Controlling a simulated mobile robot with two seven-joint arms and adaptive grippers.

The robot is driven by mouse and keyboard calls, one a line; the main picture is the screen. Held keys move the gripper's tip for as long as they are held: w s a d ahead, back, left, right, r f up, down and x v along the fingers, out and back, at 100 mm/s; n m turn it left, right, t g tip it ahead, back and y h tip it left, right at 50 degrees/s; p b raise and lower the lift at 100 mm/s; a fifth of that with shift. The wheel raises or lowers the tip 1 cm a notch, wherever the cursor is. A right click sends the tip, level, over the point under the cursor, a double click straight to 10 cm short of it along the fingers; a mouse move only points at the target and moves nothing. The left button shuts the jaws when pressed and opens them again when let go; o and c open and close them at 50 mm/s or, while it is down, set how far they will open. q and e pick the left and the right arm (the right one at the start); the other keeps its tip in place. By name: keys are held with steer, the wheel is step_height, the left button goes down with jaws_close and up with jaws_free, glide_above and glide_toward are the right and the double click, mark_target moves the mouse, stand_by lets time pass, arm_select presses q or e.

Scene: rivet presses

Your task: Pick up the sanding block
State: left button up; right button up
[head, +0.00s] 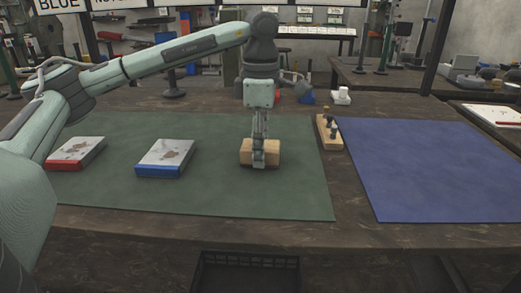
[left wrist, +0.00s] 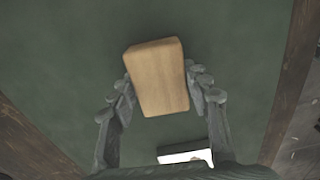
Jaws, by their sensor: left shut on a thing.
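The sanding block (head: 246,147) is a light wooden block with rounded edges on the green mat (head: 240,195). My left gripper (head: 259,160) points down over it, with its fingers at the block. In the left wrist view the block (left wrist: 157,78) lies between the two fingers of my left gripper (left wrist: 161,95), which is shut on it. Whether the block touches the mat or is slightly raised, I cannot tell. My right gripper is not in view.
A blue-edged pad (head: 166,158) and a red-edged pad (head: 75,153) lie left of the block. A wooden strip with dark knobs (head: 328,132) stands at the mat's right edge, beside a blue mat (head: 430,170). The green mat's front is clear.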

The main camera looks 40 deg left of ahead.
arm_select(q)
step_height(320, 180, up, 4)
steer(key=shift+a, duration=0.15)
steer(key=s+a+r+p, duration=0.2)
steer(key=s+a+r, duration=0.2)
steer(key=a, duration=0.6)
steer(key=shift+s+a+r+p, duration=0.2)
steer(key=shift+a+r+p, duration=0.1)
steer(key=shift+r, duration=1)
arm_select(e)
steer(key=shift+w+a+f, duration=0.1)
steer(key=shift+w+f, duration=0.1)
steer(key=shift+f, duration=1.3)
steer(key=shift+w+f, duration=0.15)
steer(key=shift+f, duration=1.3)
arm_select(q)
steer(key=o, duration=0.6)
steer(key=c, duration=0.4)
steer(key=shift+c, duration=0.3)
